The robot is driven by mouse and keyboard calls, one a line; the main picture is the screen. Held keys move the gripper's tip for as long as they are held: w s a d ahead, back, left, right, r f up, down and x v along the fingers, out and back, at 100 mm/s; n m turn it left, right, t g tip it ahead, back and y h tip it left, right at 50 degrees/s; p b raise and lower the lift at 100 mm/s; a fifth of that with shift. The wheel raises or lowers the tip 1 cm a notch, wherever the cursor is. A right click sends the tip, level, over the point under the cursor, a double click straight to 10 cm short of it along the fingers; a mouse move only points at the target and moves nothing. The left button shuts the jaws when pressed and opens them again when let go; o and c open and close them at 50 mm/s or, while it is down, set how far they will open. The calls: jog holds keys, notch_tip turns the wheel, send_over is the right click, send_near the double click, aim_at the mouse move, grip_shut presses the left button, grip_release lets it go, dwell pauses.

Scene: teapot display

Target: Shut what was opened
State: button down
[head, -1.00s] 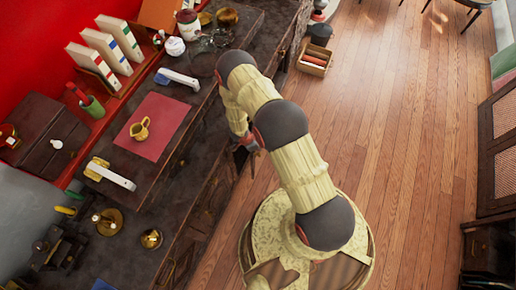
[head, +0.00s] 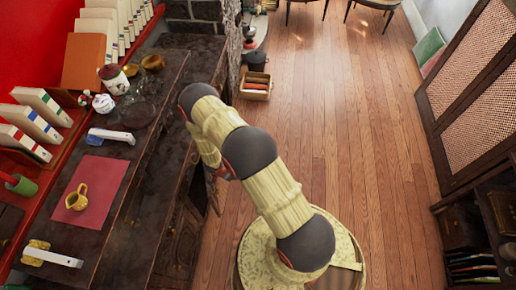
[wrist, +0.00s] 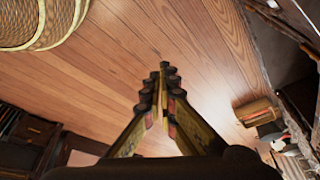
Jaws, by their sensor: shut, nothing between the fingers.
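My gripper (wrist: 165,95) is shut and empty in the wrist view, its two fingers meeting over the wooden floor. In the head view my arm reaches left to the front of the long dark cabinet (head: 182,210), and my gripper (head: 214,192) hangs beside that front, partly hidden by the arm. The cabinet has carved fronts along its floor side. I cannot tell clearly from these frames which door or drawer stands open. In the wrist view a dark furniture edge (wrist: 285,25) runs down the right side, apart from the fingers.
A red mat (head: 108,174) with a yellow jug (head: 77,198) lies on the cabinet top. A wooden crate (head: 257,91) stands on the floor ahead. A tall cabinet with woven panels (head: 478,80) stands at right. The floor (head: 350,150) between is clear.

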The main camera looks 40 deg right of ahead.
jog(key=w+d+n+t+b, duration=0.1)
jog(key=w+d+n+b, duration=0.2)
jog(key=d, duration=0.6)
jog(key=w+d+n+t+b, duration=0.1)
jog(key=w+d+n+b, duration=0.2)
jog(key=d, duration=0.7)
jog(key=shift+w+n+y+b, duration=0.15)
jog(key=shift+n+y+b, duration=0.15)
jog(key=shift+n+y, duration=0.15)
